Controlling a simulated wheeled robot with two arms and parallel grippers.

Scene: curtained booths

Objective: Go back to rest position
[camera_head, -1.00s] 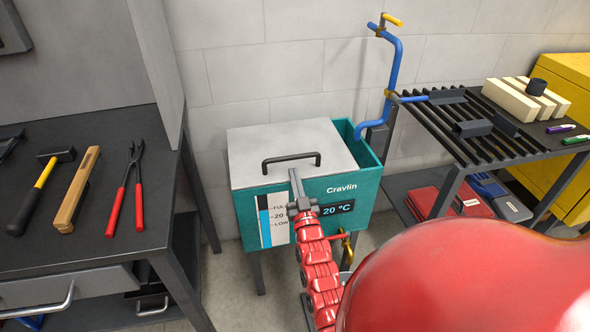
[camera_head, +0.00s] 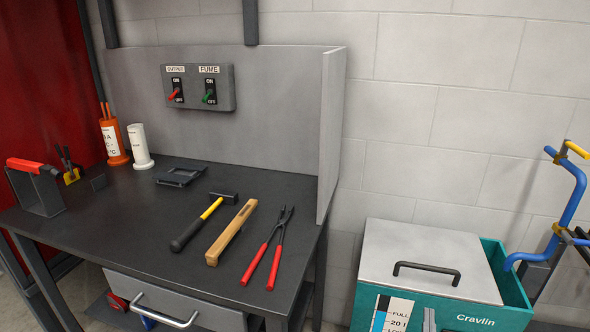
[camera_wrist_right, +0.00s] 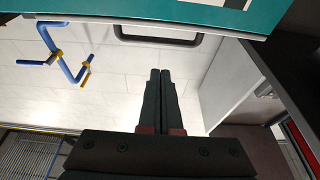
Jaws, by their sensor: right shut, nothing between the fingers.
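My right gripper (camera_wrist_right: 160,74) is shut and empty in the right wrist view, its two dark fingers side by side. In the head view only the grey tip of the right gripper (camera_head: 430,319) shows at the bottom edge, in front of the teal tank (camera_head: 478,318). The rest of my right arm is out of the head view. The tank's grey lid (camera_head: 425,250) with its black handle (camera_head: 427,268) is closed. My left gripper is in neither view.
A dark workbench (camera_head: 130,222) on the left bears a hammer (camera_head: 197,228), a wooden-handled tool (camera_head: 231,232) and red-handled tongs (camera_head: 267,248). A switch panel (camera_head: 197,88) hangs behind it. A blue pipe (camera_head: 571,200) stands right of the tank.

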